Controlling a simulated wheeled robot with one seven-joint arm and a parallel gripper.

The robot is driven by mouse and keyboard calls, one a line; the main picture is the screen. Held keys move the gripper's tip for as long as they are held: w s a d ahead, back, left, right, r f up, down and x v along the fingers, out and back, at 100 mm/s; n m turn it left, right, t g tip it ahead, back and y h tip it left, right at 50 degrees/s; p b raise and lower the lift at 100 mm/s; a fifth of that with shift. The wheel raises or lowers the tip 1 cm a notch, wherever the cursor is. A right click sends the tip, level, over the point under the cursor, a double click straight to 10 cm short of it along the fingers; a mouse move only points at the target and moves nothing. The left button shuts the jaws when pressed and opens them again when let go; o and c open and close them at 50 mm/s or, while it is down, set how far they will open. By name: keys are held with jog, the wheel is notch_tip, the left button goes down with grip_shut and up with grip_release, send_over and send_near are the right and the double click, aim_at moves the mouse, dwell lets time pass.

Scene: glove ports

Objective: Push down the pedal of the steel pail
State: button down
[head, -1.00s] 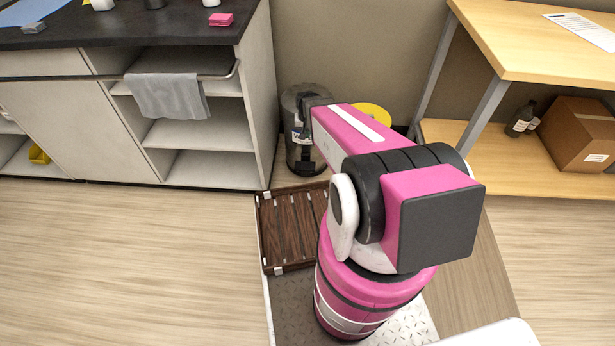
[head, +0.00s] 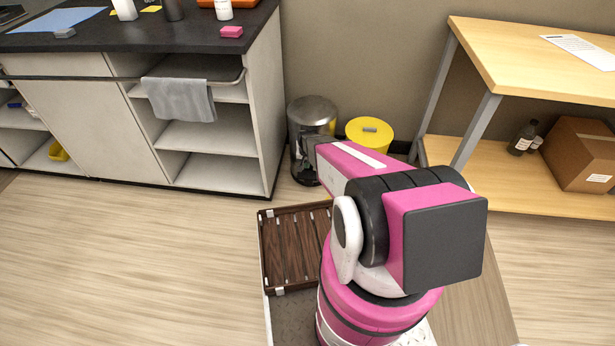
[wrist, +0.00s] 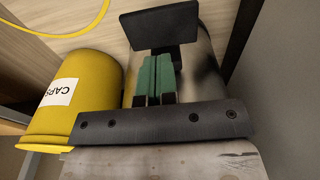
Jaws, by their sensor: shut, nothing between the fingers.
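The steel pail (head: 313,112) stands on the floor against the wall, right of the cabinet, with its lid down. My arm hides part of its front in the head view. In the wrist view the pail's shiny side (wrist: 205,65) is behind my gripper (wrist: 157,62), whose green-padded fingers are shut and empty. The flat black pedal (wrist: 160,27) is just beyond the fingertips in that view. I cannot tell whether they touch it. The pedal and fingertips are hidden in the head view.
A yellow bin (head: 370,130) stands close right of the pail; its CAPS label shows in the wrist view (wrist: 62,92). The cabinet (head: 265,110) is close on the left. A wooden table (head: 540,60) with a lower shelf is on the right. Open floor lies left.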

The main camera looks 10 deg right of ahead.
aim_at(307, 176)
jog(key=shift+f, duration=0.1)
jog(key=f, duration=0.5)
jog(key=shift+w+d+f, duration=0.1)
jog(key=shift+w+f, duration=0.25)
jog(key=shift+f, duration=0.5)
jog(key=shift+f, duration=0.1)
jog(key=shift+f, duration=2.35)
jog(key=shift+r, duration=0.15)
jog(key=s, duration=0.2)
jog(key=s+a+r, duration=0.1)
jog(key=shift+r, duration=0.1)
